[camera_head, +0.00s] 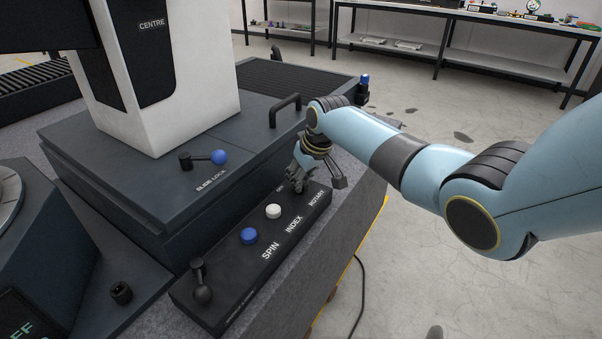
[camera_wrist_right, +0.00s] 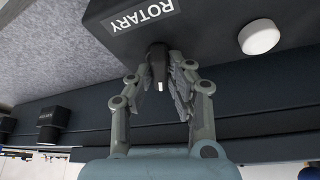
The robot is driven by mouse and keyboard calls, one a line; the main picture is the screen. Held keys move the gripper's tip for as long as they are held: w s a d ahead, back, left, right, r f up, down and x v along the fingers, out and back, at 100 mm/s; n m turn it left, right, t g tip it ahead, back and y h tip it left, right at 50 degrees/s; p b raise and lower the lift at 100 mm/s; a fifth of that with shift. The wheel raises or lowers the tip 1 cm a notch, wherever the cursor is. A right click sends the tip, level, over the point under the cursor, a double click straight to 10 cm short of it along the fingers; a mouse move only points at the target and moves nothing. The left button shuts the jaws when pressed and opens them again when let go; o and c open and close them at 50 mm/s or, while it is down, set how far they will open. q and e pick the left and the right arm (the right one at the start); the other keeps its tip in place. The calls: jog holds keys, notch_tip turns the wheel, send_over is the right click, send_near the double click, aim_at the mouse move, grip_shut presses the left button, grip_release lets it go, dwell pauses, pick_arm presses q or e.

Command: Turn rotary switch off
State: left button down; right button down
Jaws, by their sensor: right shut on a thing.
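The rotary switch (camera_wrist_right: 158,68) is a small black knob with a white mark, beside the white ROTARY label on the black control panel (camera_head: 232,285). My right gripper (camera_wrist_right: 160,80) is shut on the knob, with its fingers on both sides of it in the right wrist view. In the head view my right gripper (camera_head: 298,180) reaches down to the far end of the panel and hides the knob. My left gripper is not in view.
A white button (camera_head: 273,211), a blue button (camera_head: 249,236) and a black lever (camera_head: 200,282) sit on the same panel. A blue-knobbed slide lock lever (camera_head: 205,159) and a black handle (camera_head: 285,109) are close behind. Open floor lies to the right.

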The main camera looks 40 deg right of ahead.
jog(key=shift+d+n+y, duration=0.1)
jog(key=shift+n+y, duration=0.3)
jog(key=shift+n, duration=0.5)
jog(key=shift+n+y, duration=0.4)
jog(key=shift+n, duration=0.5)
jog(key=shift+w+n+g+y+b, duration=0.1)
jog(key=shift+n+g+y+b, duration=0.5)
jog(key=shift+n+b, duration=1)
jog(key=shift+n+p, duration=0.4)
jog(key=shift+n, duration=0.3)
jog(key=c, duration=1.3)
grip_release()
